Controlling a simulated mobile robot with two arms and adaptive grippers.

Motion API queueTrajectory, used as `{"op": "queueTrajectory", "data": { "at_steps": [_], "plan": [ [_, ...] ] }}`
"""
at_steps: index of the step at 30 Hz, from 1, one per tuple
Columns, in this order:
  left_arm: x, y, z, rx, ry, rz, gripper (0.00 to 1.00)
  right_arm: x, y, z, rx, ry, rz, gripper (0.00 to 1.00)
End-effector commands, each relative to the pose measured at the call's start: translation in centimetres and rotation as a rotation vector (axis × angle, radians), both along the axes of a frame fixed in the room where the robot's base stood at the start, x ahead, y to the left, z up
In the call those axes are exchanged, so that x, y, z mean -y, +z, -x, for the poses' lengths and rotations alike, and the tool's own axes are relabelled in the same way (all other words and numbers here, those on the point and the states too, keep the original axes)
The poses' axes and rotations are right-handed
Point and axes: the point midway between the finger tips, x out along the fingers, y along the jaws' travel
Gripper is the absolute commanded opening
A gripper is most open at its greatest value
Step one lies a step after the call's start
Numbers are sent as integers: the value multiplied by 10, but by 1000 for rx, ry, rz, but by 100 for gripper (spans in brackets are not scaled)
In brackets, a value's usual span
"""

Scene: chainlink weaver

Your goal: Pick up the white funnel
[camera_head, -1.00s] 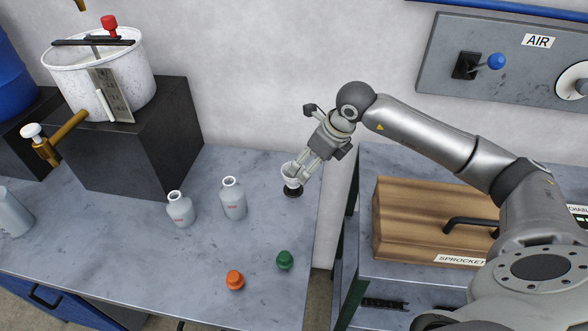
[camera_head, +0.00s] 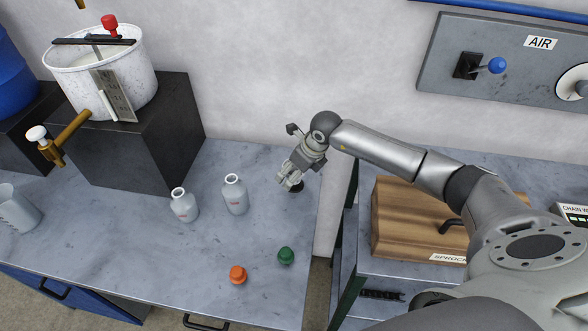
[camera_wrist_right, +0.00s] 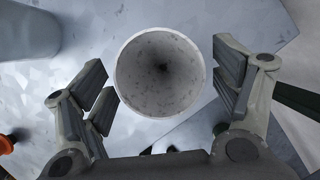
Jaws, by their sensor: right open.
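The white funnel (camera_wrist_right: 160,70) shows mouth-on in the right wrist view, a round cone with a dark hole at its centre. In the head view my right gripper (camera_head: 288,181) hides most or all of the funnel. A small black base (camera_head: 297,187) shows just beside the fingertips. My left gripper is not in view.
Two grey bottles (camera_head: 184,205) (camera_head: 235,194) stand left of my right gripper. An orange cap (camera_head: 238,274) and a green cap (camera_head: 286,256) sit nearer the front. A wooden box (camera_head: 405,225) stands right, under my arm.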

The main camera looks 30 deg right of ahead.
Motion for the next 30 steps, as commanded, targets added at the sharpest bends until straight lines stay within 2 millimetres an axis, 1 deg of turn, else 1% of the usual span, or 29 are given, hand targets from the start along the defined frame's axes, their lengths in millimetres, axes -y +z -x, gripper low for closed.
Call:
{"op": "queueTrajectory", "data": {
  "at_steps": [3, 8, 9, 20, 21, 30],
  "plan": [
    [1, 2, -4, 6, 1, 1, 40, 0, -3, -1, 0, 0, 1, 84],
    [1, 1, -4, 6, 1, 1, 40, 0, -4, -1, 0, 0, 1, 84],
    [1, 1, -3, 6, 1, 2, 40, 0, -4, -1, 0, 0, 1, 83],
    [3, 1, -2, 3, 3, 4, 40, 0, -3, -2, 1, 0, 0, 36],
    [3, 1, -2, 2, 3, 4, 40, 0, -3, -2, 1, -1, 0, 35],
    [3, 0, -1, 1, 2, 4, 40, 0, 0, -2, 3, 0, 0, 35]
  ]
}}
